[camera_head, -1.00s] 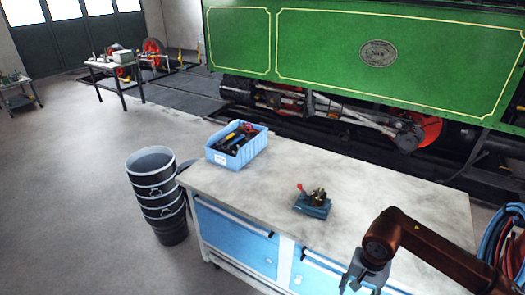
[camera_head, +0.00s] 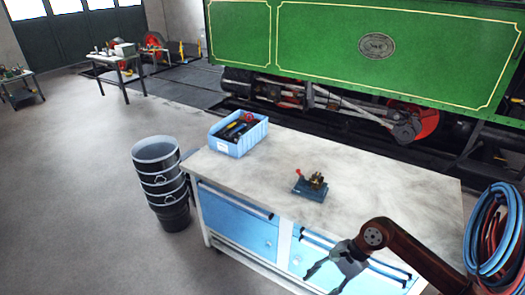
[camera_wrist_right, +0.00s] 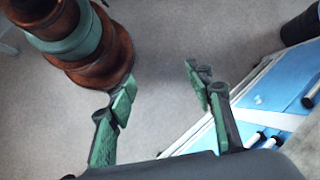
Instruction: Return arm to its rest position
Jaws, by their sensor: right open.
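My right arm (camera_head: 410,258) comes in from the lower right in the head view, in front of the workbench (camera_head: 410,178). Its right gripper (camera_head: 322,284) hangs low by the blue drawer fronts, fingers spread and empty. In the right wrist view the right gripper (camera_wrist_right: 160,115) shows two green-padded fingers wide apart with only grey floor between them. Brown and green links of my own show at the upper left of that view. My left gripper is not in view.
On the bench stand a blue bin (camera_head: 237,134) of tools and a small blue-based fixture (camera_head: 310,186). Black buckets (camera_head: 162,180) stand left of the bench. Coiled hoses (camera_head: 492,235) hang at right.

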